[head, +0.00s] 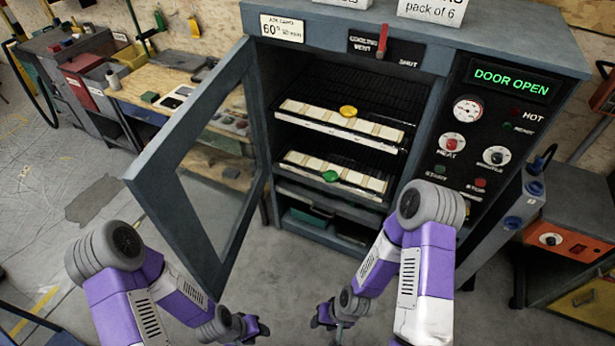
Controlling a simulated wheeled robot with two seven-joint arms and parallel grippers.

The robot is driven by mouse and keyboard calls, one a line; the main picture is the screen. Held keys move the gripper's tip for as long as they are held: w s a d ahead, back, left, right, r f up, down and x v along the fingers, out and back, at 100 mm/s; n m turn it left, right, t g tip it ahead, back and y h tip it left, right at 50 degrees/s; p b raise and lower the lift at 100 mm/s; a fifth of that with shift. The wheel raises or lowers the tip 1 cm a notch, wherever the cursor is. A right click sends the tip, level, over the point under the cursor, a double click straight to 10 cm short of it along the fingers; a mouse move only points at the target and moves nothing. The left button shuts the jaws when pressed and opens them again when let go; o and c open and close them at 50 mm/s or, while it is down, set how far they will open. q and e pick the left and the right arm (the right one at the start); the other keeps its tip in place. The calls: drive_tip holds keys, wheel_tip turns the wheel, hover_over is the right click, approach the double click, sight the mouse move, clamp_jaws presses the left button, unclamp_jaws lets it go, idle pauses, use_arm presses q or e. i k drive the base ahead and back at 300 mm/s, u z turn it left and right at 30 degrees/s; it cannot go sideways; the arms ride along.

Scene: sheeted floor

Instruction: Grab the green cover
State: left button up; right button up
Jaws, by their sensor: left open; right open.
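A small green cover (330,176) lies on the lower white tray (296,168) inside the open cabinet. A similar yellow piece (348,111) lies on the upper white tray (290,112). My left gripper (262,329) is open and empty, low in front of the cabinet. My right gripper (320,317) is open and empty to its right, also low in front. Both grippers are well apart from the green cover. Nothing hides the cover.
The cabinet door (205,160) stands open to the left, with a glass pane. A control panel (488,140) reading "DOOR OPEN" is on the right. A wooden bench (150,92) stands at the back left. The floor (50,200) at left is mostly clear.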

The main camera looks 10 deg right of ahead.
sight(329, 176)
drive_tip(key=u, duration=3.2)
drive_tip(key=k, duration=1.75)
drive_tip(key=z, duration=2.15)
drive_tip(key=i, duration=1.5)
drive_tip(key=u, duration=0.05)
